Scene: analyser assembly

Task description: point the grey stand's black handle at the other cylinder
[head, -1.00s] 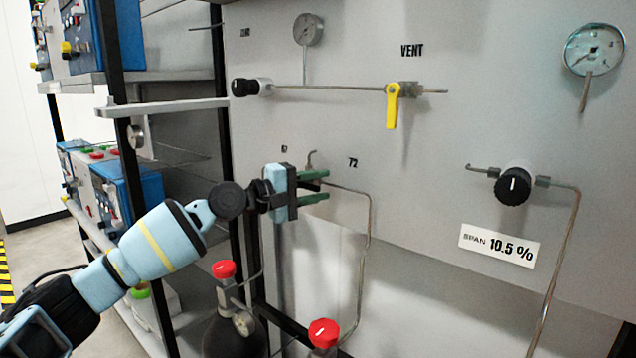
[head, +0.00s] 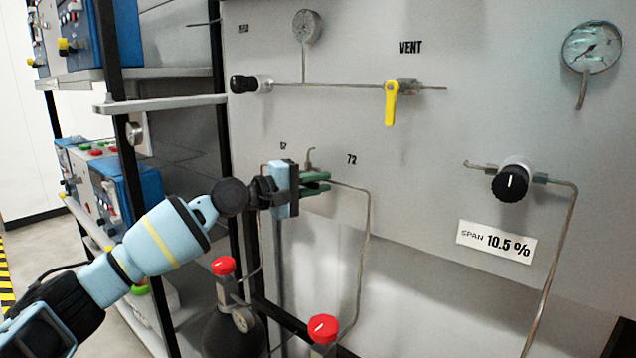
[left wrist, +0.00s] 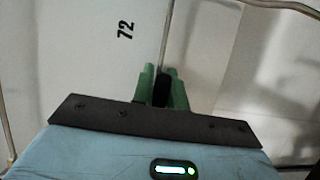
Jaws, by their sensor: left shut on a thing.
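My left gripper (head: 322,183), with green fingers, is at this valve. It is shut on the black handle (left wrist: 162,90), which shows between the fingers in the left wrist view. In the head view the gripper hides the handle, so I cannot tell where it points. Below stand a dark cylinder (head: 222,335) with a red knob and, to its right, a second red knob (head: 323,328) whose cylinder is mostly out of view. My right gripper is not in view.
A yellow lever (head: 391,103) sits under VENT, with a black knob (head: 238,84) left of it. Another black knob (head: 510,183) is at right above the SPAN label. Thin pipes (head: 368,230) run down the panel. Shelves with blue instruments (head: 130,190) stand left.

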